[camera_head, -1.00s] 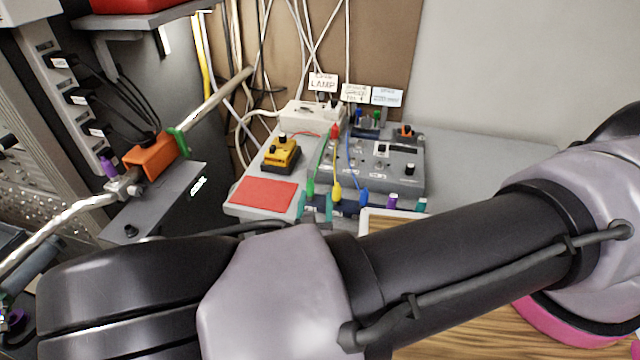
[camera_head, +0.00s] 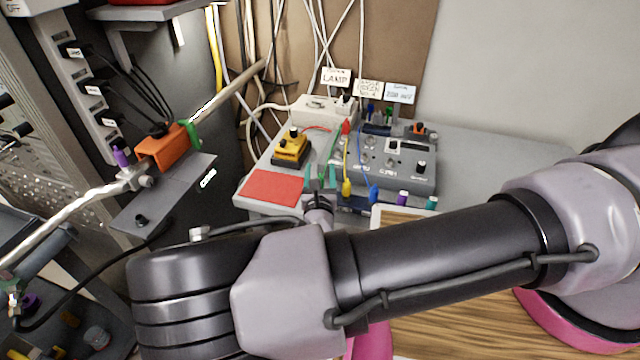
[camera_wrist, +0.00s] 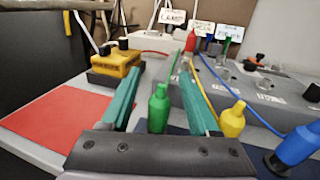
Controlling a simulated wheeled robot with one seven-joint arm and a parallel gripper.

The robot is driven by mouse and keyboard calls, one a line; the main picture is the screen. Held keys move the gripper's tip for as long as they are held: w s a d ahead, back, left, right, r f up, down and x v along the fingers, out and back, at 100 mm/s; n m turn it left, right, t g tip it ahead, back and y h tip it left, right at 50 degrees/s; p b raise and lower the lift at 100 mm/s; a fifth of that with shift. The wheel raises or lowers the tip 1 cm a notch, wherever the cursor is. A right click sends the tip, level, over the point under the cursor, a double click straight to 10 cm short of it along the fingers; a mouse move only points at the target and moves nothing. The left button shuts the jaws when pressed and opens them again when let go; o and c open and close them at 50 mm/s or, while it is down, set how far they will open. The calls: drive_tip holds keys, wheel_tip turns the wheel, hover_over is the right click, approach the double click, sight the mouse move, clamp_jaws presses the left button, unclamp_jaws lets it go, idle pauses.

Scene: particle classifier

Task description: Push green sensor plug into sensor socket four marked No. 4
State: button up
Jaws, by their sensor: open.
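The green plug (camera_wrist: 159,108) stands upright between the two teal fingers of my gripper (camera_wrist: 161,100) in the wrist view. The fingers are open, with visible gaps on both sides of it. In the head view my gripper (camera_head: 320,177) is at the front left of the grey device (camera_head: 420,185), and its fingers largely hide the plug. A green cable (camera_head: 329,158) runs back from there. The grey device also shows in the wrist view (camera_wrist: 270,95), with round sockets and small labels on it. I cannot read which socket is No. 4.
A yellow plug (camera_wrist: 232,120) and a blue plug (camera_wrist: 292,147) stand right of the green one. A red mat (camera_head: 271,188) and a yellow box (camera_head: 290,148) lie left. A white box (camera_head: 320,109) and paper signs are behind. A wood-topped board (camera_head: 398,216) is in front.

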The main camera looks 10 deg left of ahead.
drive_tip(key=shift+w+a, duration=0.1)
drive_tip(key=shift+w, duration=0.35)
clamp_jaws()
wheel_tip(320, 180, up, 10)
idle(0.4)
drive_tip(key=w+d+r+m+h, duration=0.1)
drive_tip(key=w+d+m+h, duration=0.5)
drive_tip(key=w+d+h, duration=0.3)
drive_tip(key=shift+w+d+r+g, duration=0.35)
drive_tip(key=shift+w+d, duration=1.05)
drive_tip(key=shift+w, duration=0.65)
